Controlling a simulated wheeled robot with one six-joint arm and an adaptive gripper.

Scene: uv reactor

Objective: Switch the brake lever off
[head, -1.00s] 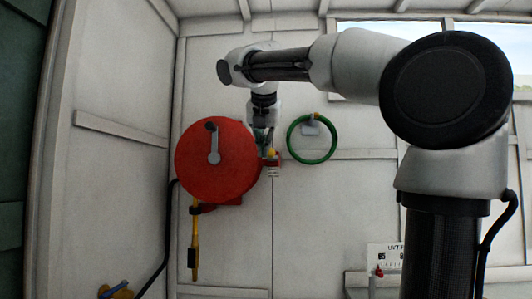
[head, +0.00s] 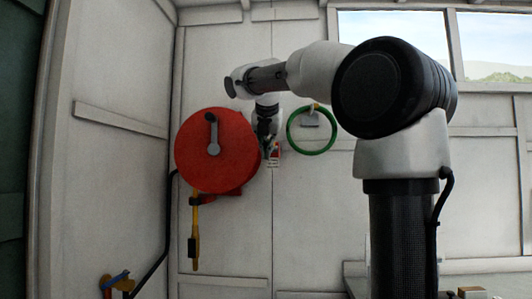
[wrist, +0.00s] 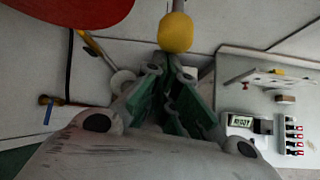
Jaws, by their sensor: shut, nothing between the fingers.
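The brake lever shows in the wrist view as a yellow knob (wrist: 175,34) on a thin stem, just ahead of the fingertips. In the head view I cannot make it out; the gripper hides that spot. The lever sits at the right side of the red hose reel (head: 200,165), whose rim also shows at the top left of the wrist view (wrist: 70,8). My gripper (wrist: 170,73) is shut and empty, with its tips just below the knob in the picture. I cannot tell whether they touch it. In the head view my gripper (head: 269,148) is beside the reel's right edge.
A green ring (head: 290,137) hangs on the wall right of my gripper. A yellow nozzle (head: 195,238) hangs below the reel, with a black hose (head: 160,262) beside it. A bench with a small display (wrist: 241,121) is at the right in the wrist view.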

